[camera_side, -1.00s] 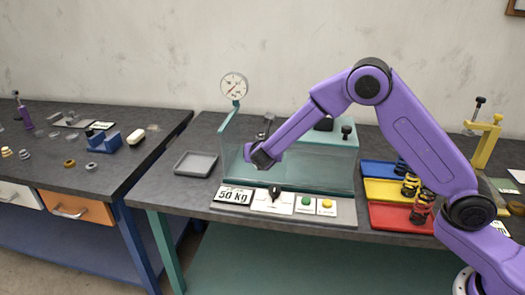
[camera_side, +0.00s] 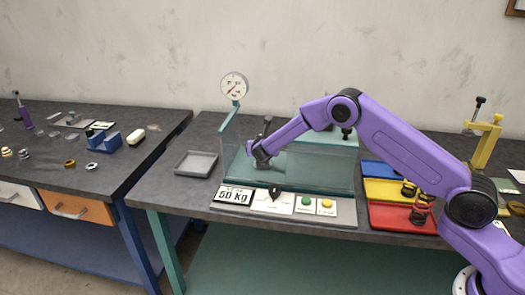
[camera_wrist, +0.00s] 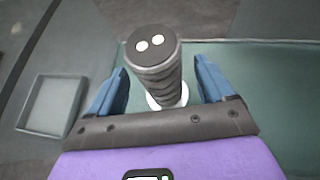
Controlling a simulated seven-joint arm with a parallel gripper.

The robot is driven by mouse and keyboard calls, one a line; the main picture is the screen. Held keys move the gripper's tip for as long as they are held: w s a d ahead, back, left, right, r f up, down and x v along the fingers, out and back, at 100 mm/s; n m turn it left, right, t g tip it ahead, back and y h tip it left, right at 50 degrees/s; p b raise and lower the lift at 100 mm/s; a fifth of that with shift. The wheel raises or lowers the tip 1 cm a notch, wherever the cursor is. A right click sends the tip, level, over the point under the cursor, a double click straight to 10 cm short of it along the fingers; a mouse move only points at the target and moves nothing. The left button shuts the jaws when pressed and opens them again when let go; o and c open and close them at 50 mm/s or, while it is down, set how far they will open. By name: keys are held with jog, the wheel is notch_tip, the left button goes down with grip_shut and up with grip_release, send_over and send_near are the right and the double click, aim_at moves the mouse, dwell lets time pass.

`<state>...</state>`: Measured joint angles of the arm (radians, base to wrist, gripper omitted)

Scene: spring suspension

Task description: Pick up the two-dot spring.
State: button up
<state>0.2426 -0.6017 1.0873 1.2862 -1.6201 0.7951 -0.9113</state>
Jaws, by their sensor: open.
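The two-dot spring (camera_wrist: 160,75) shows in the wrist view as a dark coiled cylinder. Its dark round cap carries two white dots, and a white ring shows at its base. My gripper (camera_wrist: 160,85) is open, with one blue finger on each side of the spring and gaps on both sides. In the side view my gripper (camera_side: 260,157) is over the left part of the clear-walled teal test stand (camera_side: 310,184). There I cannot clearly make out the spring behind the gripper.
A pressure dial (camera_side: 234,87) stands on a teal post behind the stand. An empty grey tray (camera_side: 195,163) lies to the left. A control panel (camera_side: 285,205) runs along the front. Blue, yellow and red trays (camera_side: 385,217) with springs lie to the right.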

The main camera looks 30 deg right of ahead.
jog(key=shift+x, duration=1.1)
jog(key=shift+r, duration=0.1)
jog(key=c, duration=1.2)
